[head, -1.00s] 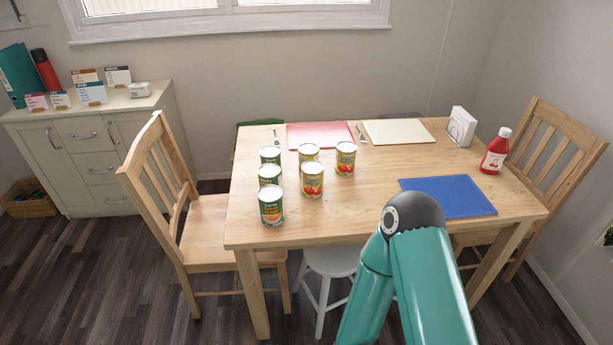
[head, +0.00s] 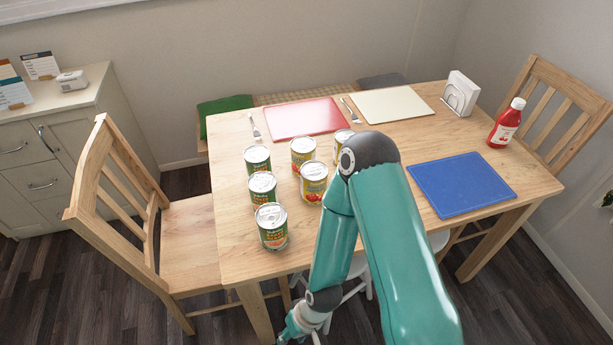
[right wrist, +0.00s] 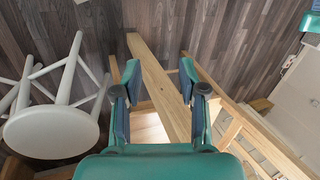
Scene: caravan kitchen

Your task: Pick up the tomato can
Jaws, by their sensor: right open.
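Cans stand upright on the wooden table (head: 395,215). Three have yellow labels with red pictures that look like tomatoes: a back-left one (head: 303,157), a front one (head: 313,189) and a right one (head: 341,140), partly hidden behind my arm. Three green-label cans stand in a row to their left: back (head: 257,162), middle (head: 262,192), front (head: 273,231). My right gripper is low at the bottom edge in the head view, below the table's front edge and away from the cans. In the right wrist view the right gripper (right wrist: 158,82) is open, with nothing held. My left gripper is not visible.
A white stool (right wrist: 52,130) and wooden furniture bars (right wrist: 157,80) are close around the right gripper. A wooden chair (head: 195,240) stands at the left. On the table are a blue mat (head: 460,186), red mat (head: 305,118), ketchup bottle (head: 506,125) and napkin holder (head: 460,94).

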